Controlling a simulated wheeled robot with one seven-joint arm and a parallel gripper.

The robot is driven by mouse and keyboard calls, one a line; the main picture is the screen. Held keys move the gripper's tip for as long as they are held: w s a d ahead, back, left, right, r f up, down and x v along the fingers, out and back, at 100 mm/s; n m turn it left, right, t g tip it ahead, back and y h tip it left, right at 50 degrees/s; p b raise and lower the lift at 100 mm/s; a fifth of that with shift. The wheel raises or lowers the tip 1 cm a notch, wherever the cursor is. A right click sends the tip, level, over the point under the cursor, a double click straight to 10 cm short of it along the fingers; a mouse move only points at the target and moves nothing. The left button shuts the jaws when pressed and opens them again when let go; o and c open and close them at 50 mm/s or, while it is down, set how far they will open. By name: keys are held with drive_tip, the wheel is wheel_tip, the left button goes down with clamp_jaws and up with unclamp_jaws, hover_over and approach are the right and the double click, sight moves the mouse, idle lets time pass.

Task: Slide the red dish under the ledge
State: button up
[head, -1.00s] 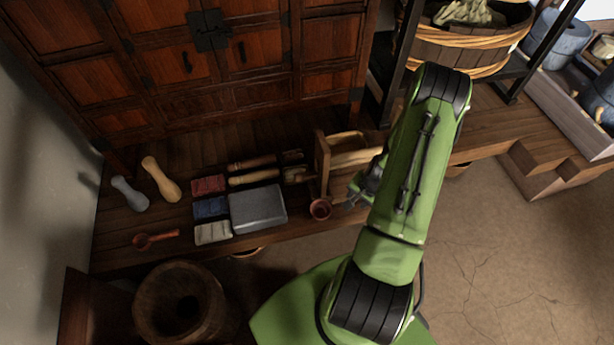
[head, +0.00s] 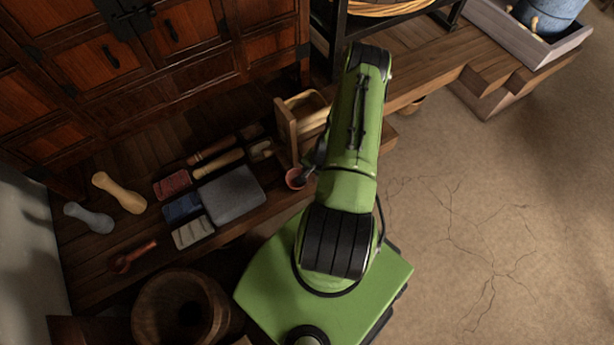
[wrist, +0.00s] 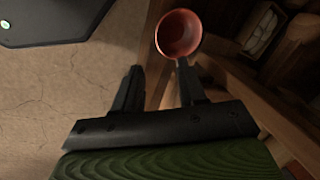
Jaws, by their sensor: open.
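A small round red-brown dish (head: 296,178) sits near the front edge of the raised wooden platform, just in front of a wooden box frame. In the wrist view the dish (wrist: 178,33) is open side up, just past my right fingertip, which overlaps its lower rim. I cannot tell whether they touch. My gripper (wrist: 159,68) is open, with nothing between its fingers. In the head view my arm mostly hides it. Which edge is the ledge is unclear.
The wooden box frame (head: 286,133) stands close behind the dish. Left of it lie a grey slab (head: 232,194), coloured cloths (head: 182,208), wooden rollers and a red ladle (head: 131,257). A wooden tub (head: 182,308) stands at front left. The cracked floor (head: 470,215) is clear at right.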

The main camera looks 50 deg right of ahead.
sight(304, 184)
drive_tip(key=b+x, duration=0.3)
drive_tip(key=x, duration=0.7)
drive_tip(key=shift+f, duration=0.25)
drive_tip(key=shift+c, duration=0.2)
clamp_jaws()
drive_tip(key=shift+d, duration=0.1)
